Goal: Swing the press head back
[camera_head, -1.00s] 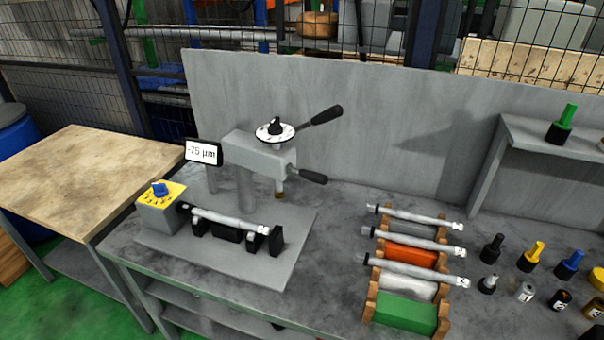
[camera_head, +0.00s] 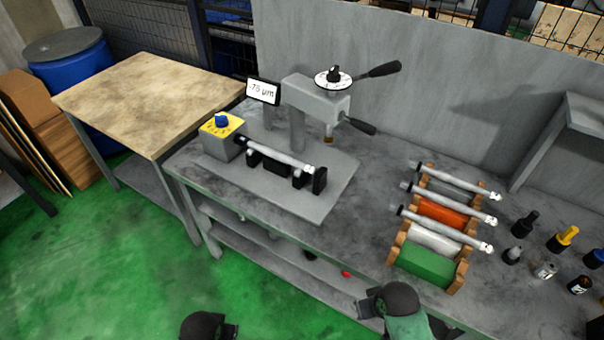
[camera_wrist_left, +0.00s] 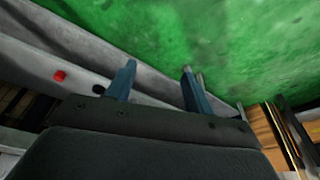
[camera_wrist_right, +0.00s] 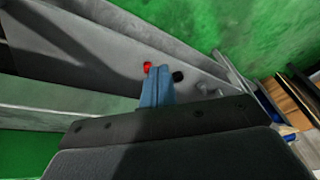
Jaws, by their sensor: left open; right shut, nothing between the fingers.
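The press head (camera_head: 318,100) is a grey block on a post, standing on a grey base plate at the back of the bench. It carries a round white dial (camera_head: 334,78), a long black-handled lever (camera_head: 380,70) and a shorter black handle (camera_head: 358,125), both pointing right. The head sits behind a shaft (camera_head: 275,151) held on black supports. My left gripper is open and empty in the left wrist view (camera_wrist_left: 158,85). My right gripper is shut and empty in the right wrist view (camera_wrist_right: 157,84). In the head view only my arms show, low at the bottom edge, well away from the press.
A display reading about -75 µm (camera_head: 263,91) and a yellow-topped box with a blue knob (camera_head: 221,127) stand left of the press. A wooden rack (camera_head: 462,274) holds several shafts at right. Bottles stand beyond it. A wood-topped table (camera_head: 150,95) stands left.

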